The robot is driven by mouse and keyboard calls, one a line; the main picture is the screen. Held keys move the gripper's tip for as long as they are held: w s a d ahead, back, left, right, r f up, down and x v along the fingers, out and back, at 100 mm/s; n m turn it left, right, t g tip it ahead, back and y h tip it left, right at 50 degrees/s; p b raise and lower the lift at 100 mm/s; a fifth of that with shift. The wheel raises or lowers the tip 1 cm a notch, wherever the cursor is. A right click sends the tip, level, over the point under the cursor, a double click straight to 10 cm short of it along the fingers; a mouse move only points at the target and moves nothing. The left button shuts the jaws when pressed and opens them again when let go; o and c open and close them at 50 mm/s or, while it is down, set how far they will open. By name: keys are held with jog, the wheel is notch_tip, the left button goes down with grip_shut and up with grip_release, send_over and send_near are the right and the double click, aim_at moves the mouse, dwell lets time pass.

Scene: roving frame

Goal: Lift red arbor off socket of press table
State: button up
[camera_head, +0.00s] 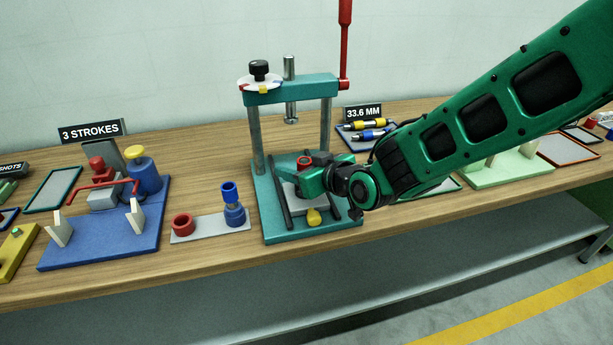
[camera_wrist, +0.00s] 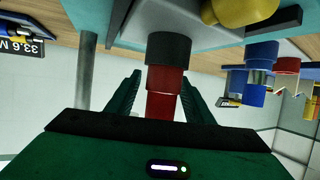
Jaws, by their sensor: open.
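The press (camera_head: 292,88) has a teal base, two grey posts and a grey ram hanging from its crossbar. On its table, a pale plate (camera_head: 290,197), stands the red arbor (camera_head: 305,160), mostly hidden by my gripper in the head view. The wrist view, which looks upside down, shows the red arbor (camera_wrist: 162,82) as a stepped red piece with a black part (camera_wrist: 168,48) at its table end. My gripper (camera_wrist: 160,88) is open, with one dark green finger on each side of the arbor. The socket is not clearly visible.
A yellow knob (camera_head: 314,216) sits at the table's front. Left of the press, a grey strip (camera_head: 210,227) holds a red ring (camera_head: 183,224) and a blue stepped piece (camera_head: 233,205). A red lever (camera_head: 345,40) rises at the press's right. A blue tray (camera_head: 362,143) lies behind my arm.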

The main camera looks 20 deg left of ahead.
jog(key=shift+c, duration=0.6)
jog(key=c, duration=1)
grip_shut()
jog(key=shift+r, duration=0.15)
